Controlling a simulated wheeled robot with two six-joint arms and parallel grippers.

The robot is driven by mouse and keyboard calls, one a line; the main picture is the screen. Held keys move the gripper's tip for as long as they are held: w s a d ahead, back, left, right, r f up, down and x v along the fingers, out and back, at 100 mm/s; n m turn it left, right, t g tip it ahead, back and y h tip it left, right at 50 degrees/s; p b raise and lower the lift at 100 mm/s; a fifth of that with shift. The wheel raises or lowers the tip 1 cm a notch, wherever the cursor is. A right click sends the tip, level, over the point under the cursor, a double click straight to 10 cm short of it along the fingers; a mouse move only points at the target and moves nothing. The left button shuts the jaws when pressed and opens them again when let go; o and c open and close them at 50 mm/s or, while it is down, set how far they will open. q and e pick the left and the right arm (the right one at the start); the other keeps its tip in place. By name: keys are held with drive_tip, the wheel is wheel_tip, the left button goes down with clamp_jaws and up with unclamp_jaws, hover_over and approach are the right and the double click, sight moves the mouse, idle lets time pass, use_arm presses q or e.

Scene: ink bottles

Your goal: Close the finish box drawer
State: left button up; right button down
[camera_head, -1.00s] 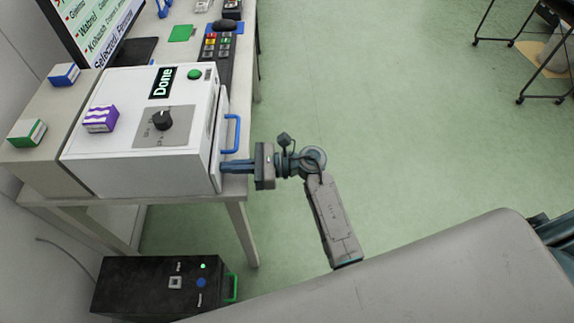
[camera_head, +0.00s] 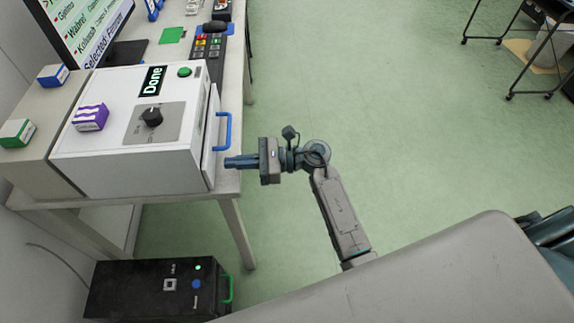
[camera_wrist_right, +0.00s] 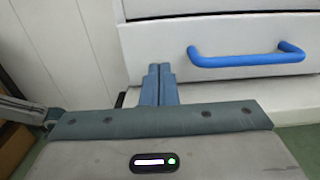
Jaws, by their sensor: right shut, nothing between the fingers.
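The finish box is a white box (camera_head: 90,165) with a "Done" label and a black knob, on the table at left in the head view. Its drawer front (camera_head: 211,150) faces right and carries a blue handle (camera_head: 226,131). The drawer front looks nearly flush; a thin seam shows above it in the wrist view (camera_wrist_right: 240,45). I cannot tell if it is fully flush. My right gripper (camera_head: 228,162) is shut and empty, just right of the drawer front and below the handle. In the wrist view its fingertips (camera_wrist_right: 159,69) point at the front, left of the handle (camera_wrist_right: 247,56).
A purple-and-white carton (camera_head: 90,117) sits on the box. Green (camera_head: 17,133) and blue (camera_head: 53,76) cartons sit on the grey unit beside it. A black case (camera_head: 150,290) stands on the floor below the table. The floor right of the table is open.

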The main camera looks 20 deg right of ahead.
use_arm(q)
drive_tip(key=w+d+r+b, duration=0.1)
drive_tip(key=w+r, duration=0.3)
drive_tip(key=r, duration=0.4)
drive_tip(key=shift+d+b, duration=0.15)
drive_tip(key=shift+b, duration=0.7)
use_arm(e)
drive_tip(key=v, duration=1.1)
use_arm(q)
drive_tip(key=shift+w+r, duration=0.1)
use_arm(e)
drive_tip(key=shift+d, duration=0.1)
